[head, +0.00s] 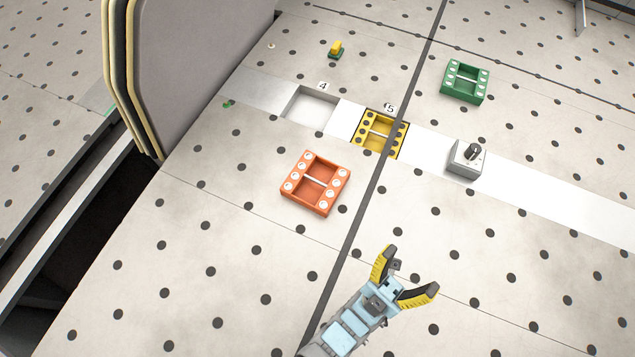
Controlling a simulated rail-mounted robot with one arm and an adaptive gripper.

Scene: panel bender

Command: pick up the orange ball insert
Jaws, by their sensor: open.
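The orange ball insert (301,201) is a square frame with a crossbar and several white balls along two opposite sides. It lies flat on the perforated table in the head view, left of the dark seam and in front of the light strip. My gripper (413,269) is at the lower middle, to the right of and nearer than the orange insert. Its two yellow-and-black fingers are spread apart, with nothing between them. The gripper is apart from the insert, and nothing hides the insert.
A yellow insert (367,146) sits in a strip pocket by label 5; an empty pocket (312,108) is at label 4. A green insert (464,98) lies behind. A grey block with a knob (462,160) is right. A tall grey panel (200,60) stands left. Table around the orange insert is clear.

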